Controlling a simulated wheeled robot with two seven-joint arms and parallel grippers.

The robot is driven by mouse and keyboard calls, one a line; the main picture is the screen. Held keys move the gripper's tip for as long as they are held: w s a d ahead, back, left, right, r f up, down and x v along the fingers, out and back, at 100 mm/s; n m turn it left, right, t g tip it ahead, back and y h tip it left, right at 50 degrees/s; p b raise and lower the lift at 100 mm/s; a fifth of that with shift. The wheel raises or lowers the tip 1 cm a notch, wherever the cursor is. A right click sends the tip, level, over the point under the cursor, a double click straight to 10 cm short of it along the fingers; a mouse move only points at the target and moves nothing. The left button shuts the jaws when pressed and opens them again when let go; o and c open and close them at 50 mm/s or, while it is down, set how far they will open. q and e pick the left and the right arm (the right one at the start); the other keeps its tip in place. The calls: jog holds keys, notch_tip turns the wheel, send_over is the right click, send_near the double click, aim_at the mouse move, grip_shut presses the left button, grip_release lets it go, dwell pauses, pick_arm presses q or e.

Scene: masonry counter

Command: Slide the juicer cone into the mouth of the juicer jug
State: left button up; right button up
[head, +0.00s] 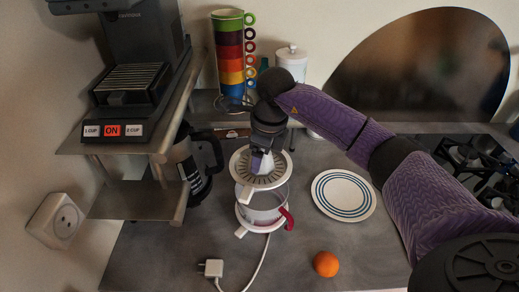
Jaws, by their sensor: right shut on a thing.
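The juicer cone (245,170) is a white slotted disc with a raised middle. My right gripper (262,158) comes down from above and is shut on the cone's raised middle; its fingers are partly hidden by the wrist. The juicer jug (264,217) stands below on the counter, a clear bowl with a white base and a dark red handle on its right. I cannot tell whether cone and jug touch. My left gripper does not show.
A white plate with blue rings (343,194) lies right of the jug, and an orange (326,264) in front. A white plug (212,268) with a cable lies at front left. A black coffee pot (195,168) stands left under a metal shelf. Stacked coloured cups (229,62) stand behind.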

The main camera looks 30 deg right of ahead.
jog(key=shift+d, duration=0.15)
pick_arm(q)
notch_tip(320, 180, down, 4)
jog(key=b, duration=0.4)
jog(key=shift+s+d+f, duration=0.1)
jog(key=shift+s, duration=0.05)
pick_arm(e)
notch_tip(320, 180, down, 6)
jog(key=shift+r, duration=0.1)
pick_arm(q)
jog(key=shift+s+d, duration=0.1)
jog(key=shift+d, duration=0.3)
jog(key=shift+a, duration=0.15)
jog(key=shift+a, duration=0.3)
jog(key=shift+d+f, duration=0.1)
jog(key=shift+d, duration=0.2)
pick_arm(e)
jog(key=shift+f, duration=0.3)
pick_arm(q)
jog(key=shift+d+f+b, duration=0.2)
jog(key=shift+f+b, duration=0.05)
jog(key=shift+b, duration=0.2)
pick_arm(e)
jog(key=shift+f, duration=0.3)
